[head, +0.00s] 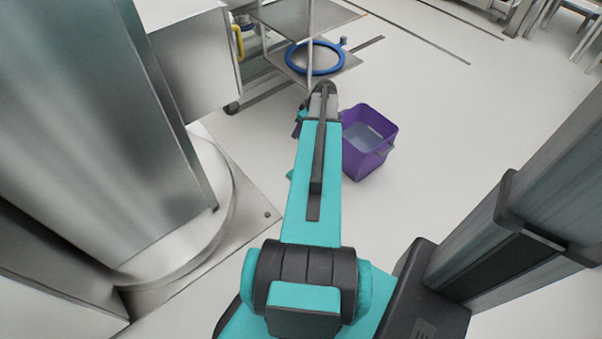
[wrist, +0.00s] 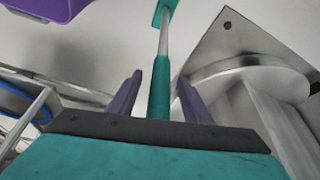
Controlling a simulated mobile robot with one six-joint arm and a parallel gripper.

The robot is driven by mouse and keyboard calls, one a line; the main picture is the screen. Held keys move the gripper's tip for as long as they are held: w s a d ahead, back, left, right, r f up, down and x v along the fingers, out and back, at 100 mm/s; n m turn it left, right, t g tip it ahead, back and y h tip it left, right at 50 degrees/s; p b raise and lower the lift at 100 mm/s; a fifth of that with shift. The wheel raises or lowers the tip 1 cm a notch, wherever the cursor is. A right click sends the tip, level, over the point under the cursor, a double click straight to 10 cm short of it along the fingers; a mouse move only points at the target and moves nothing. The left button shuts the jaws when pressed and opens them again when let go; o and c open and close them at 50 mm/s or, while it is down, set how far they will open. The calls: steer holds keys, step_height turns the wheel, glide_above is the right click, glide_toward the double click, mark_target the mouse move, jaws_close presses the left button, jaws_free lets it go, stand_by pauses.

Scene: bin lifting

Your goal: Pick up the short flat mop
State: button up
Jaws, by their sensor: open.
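The short flat mop (wrist: 160,88) shows in the wrist view, with a teal handle, a thin grey pole and a teal piece at the top edge, partly cut off. My gripper (wrist: 160,77) is open, with one dark purple finger on each side of the handle in the picture. Gaps show between the handle and both fingers. The handle's lower end is hidden behind my gripper's dark edge, so I cannot tell how deep it sits. In the head view my arm hides the gripper and most of the mop.
A purple bucket (head: 368,160) stands on the floor right of my arm. A metal trolley (head: 290,55) with a blue ring (head: 315,58) is ahead. A large steel vessel (head: 110,110) on a round base is close on the left.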

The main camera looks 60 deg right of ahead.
steer(key=shift+w+f, duration=0.1)
steer(key=shift+f, duration=0.15)
stand_by(0.3)
steer(key=c, duration=1.1)
steer(key=shift+c, duration=0.2)
steer(key=shift+r, duration=0.15)
